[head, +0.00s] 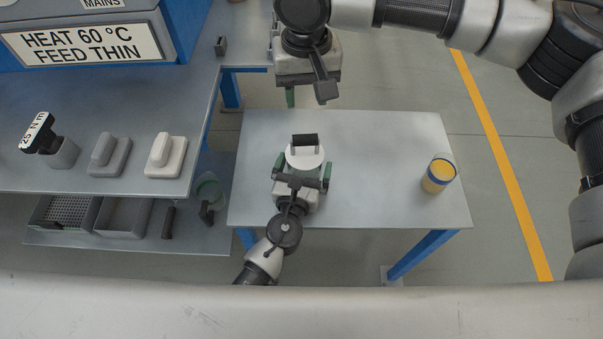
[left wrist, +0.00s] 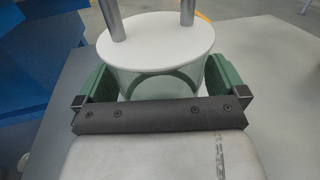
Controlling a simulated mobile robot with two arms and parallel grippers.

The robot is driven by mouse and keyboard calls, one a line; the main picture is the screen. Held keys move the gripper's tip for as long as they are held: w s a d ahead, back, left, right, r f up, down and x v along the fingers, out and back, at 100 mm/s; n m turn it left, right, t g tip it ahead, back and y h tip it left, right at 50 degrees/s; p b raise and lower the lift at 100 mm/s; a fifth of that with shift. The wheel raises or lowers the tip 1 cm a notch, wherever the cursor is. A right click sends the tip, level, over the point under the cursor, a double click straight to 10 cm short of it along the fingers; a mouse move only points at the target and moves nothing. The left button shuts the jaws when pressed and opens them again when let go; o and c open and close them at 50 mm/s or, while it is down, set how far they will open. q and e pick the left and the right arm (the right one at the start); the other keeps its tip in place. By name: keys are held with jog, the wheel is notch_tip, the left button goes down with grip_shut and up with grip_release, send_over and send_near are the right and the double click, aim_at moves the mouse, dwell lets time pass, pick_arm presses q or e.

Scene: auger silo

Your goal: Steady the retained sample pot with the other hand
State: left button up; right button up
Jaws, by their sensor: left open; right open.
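The pot (head: 305,156) with a round white lid and a black handle stands upright on the small grey table. My left gripper (head: 304,170) is open, with one green finger on each side of the pot. In the left wrist view, the pot's lid (left wrist: 160,45) carries two metal handle posts, and its clear body sits between the fingers. Gaps seem to show between fingers and pot, but contact is hard to tell.
A jar with yellow contents (head: 438,176) stands at the right of the small table (head: 380,140). The bench (head: 90,100) at the left holds two blocks with handles and a labelled black-topped pot (head: 62,152).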

pick_arm(q)
jog(key=c, duration=0.8)
jog(key=shift+c, duration=0.6)
jog(key=shift+f, duration=0.1)
dwell(0.6)
jog(key=o, duration=0.4)
jog(key=shift+s, duration=0.1)
jog(key=c, duration=0.5)
jog(key=shift+f, duration=0.15)
